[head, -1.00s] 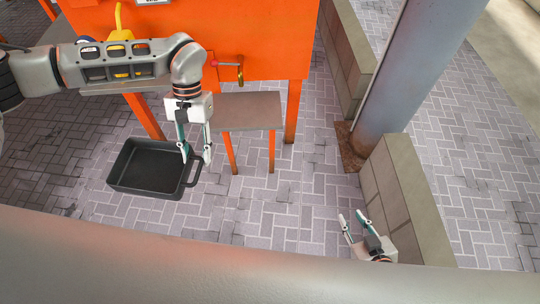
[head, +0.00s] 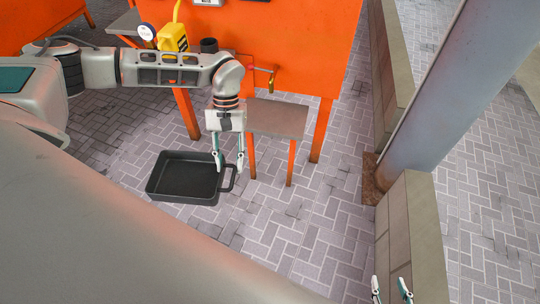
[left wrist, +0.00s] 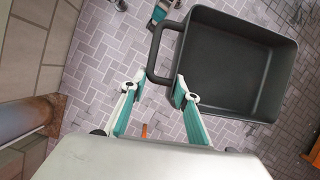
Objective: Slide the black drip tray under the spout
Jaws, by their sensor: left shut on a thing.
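The black drip tray (head: 183,182) is a deep rectangular pan with a loop handle on its right side. My left gripper (head: 229,165) is shut on the tray at its handle side; in the left wrist view the fingers (left wrist: 157,88) reach the handle and near wall of the tray (left wrist: 235,65). I cannot tell whether the tray touches the floor. The brass spout (head: 271,78) sticks out of the orange cabinet, up and to the right of the tray. My right gripper (head: 390,287) is open and empty at the bottom right edge.
A small grey-topped stool (head: 275,118) with orange legs stands below the spout, right of the tray. A low block wall (head: 411,225) and a grey post (head: 425,90) stand on the right. The brick floor (head: 300,225) in front of the stool is clear.

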